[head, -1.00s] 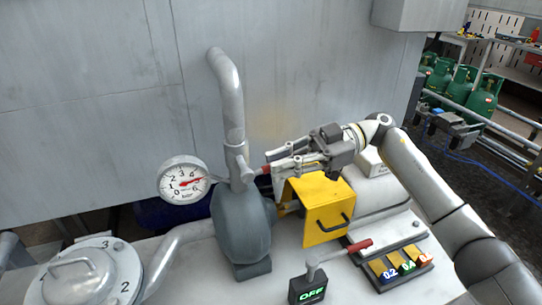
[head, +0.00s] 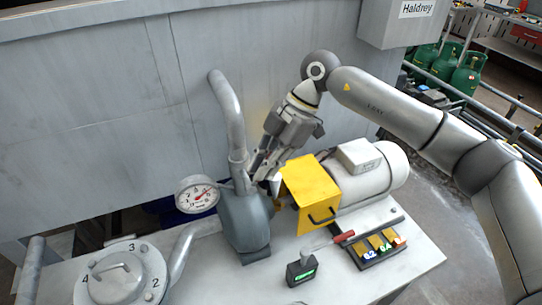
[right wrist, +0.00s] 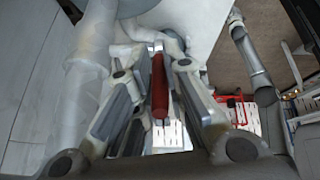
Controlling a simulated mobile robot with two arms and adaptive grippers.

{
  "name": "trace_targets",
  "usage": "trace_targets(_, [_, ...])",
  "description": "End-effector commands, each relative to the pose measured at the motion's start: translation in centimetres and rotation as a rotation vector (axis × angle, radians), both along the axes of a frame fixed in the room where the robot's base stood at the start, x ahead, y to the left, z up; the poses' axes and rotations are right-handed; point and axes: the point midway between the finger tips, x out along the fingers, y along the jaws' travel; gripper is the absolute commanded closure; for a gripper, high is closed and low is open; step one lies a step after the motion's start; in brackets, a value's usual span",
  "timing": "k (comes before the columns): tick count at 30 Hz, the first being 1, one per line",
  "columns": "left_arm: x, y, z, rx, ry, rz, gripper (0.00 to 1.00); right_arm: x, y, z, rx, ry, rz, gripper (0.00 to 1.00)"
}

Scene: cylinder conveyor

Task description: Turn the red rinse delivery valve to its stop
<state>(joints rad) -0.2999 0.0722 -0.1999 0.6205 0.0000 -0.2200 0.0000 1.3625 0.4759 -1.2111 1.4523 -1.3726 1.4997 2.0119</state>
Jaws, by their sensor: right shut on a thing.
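The valve's red handle (right wrist: 158,85) shows in the right wrist view between the fingers of my right gripper (right wrist: 158,95), which is shut on it. In the head view my right gripper (head: 262,172) reaches down beside the grey vertical pipe (head: 235,130), just above the grey pump body (head: 245,218). The gripper hides most of the valve and its handle there. My left gripper is not in view.
A round pressure gauge (head: 198,194) is left of the pipe. A yellow guard (head: 310,195) and a white motor (head: 375,172) stand close on the right.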

Motion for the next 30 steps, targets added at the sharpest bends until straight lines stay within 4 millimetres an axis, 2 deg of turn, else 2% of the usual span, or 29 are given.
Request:
trace_targets(5, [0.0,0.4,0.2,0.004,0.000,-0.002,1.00,-0.4,1.1,0.5,-0.161,-0.056,0.005,1.00])
trace_targets(15, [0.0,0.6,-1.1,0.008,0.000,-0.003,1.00,-0.8,2.6,0.6,-0.391,-0.128,0.000,1.00])
trace_targets(30, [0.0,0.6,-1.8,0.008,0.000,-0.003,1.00,-1.2,3.3,0.8,-0.508,-0.161,0.000,1.00])
